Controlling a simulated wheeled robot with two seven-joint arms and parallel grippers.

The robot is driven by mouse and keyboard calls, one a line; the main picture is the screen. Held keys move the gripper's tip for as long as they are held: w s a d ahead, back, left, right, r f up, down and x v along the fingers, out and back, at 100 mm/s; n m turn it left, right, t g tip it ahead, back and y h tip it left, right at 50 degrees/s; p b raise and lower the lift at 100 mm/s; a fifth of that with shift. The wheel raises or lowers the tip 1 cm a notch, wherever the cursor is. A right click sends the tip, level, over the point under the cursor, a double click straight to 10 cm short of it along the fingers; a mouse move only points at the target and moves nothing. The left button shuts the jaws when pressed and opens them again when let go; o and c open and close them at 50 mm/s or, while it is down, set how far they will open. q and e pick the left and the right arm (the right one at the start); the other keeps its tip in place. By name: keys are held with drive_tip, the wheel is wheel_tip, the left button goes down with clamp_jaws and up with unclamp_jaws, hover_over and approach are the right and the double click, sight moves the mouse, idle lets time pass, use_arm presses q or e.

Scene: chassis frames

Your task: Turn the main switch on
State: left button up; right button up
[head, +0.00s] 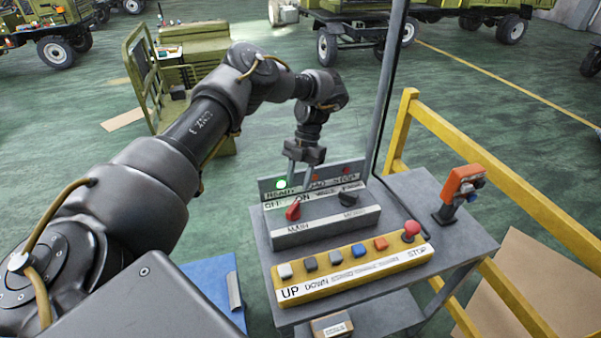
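The main switch is a red knob (293,211) on the grey sloped panel (325,227), above the label MAIN. OFF is printed to its upper left and ON to its upper right. The knob looks tilted with its upper end toward ON, but it is small and its exact setting is hard to tell. My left gripper (299,182) points down just above and behind the knob, its two fingers apart with nothing between them. It appears clear of the knob. A green lamp (281,184) glows above READY. My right gripper is not in view.
A black knob (349,198) sits right of the red one. In front is a yellow button box (355,273) with several buttons and a red stop button (411,230). An orange-headed device (460,186) stands at the table's right. A grey post (388,85) and yellow railing (480,172) stand behind.

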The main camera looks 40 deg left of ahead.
use_arm(q)
drive_tip(key=shift+v, duration=1.4)
